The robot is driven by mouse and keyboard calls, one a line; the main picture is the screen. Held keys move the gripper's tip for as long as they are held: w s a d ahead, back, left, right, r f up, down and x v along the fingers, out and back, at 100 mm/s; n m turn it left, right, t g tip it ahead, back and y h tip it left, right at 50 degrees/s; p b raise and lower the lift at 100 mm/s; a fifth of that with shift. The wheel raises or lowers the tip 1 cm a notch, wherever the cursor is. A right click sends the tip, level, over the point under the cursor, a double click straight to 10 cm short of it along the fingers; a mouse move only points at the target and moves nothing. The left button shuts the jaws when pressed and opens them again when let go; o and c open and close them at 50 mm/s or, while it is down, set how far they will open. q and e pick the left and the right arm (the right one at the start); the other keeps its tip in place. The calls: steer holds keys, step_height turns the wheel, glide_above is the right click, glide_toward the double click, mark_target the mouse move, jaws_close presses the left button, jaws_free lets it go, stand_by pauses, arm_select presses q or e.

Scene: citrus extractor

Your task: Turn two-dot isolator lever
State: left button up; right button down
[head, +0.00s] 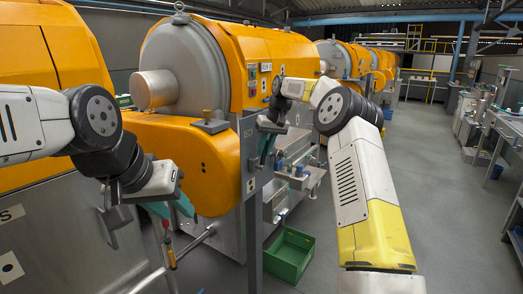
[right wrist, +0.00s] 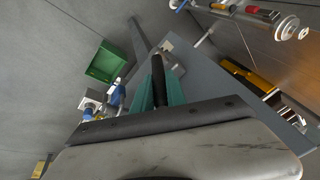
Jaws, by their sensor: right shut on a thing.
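My right gripper (head: 267,146) is beside the corner of the orange and grey machine in the head view. In the right wrist view, its teal fingers (right wrist: 160,92) are closed around a black lever handle (right wrist: 158,68). The handle's lower part is hidden between the fingers, and I cannot make out dot marks on it. In the head view the right hand hides most of this lever. My left gripper (head: 172,209) hangs at the left in front of the orange housing, its teal fingers apart and nothing seen between them.
A green crate (head: 288,252) stands on the floor below the machine. A pipe with a red and yellow part (head: 171,256) is below my left gripper. A plate with one black dot (head: 10,266) is at lower left. The aisle floor (head: 450,220) at right is clear.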

steer(key=c, duration=1.3)
jaws_free()
steer(key=shift+c, duration=0.2)
steer(key=v, duration=0.8)
steer(key=shift+f, duration=0.1)
steer(key=shift+c, duration=0.2)
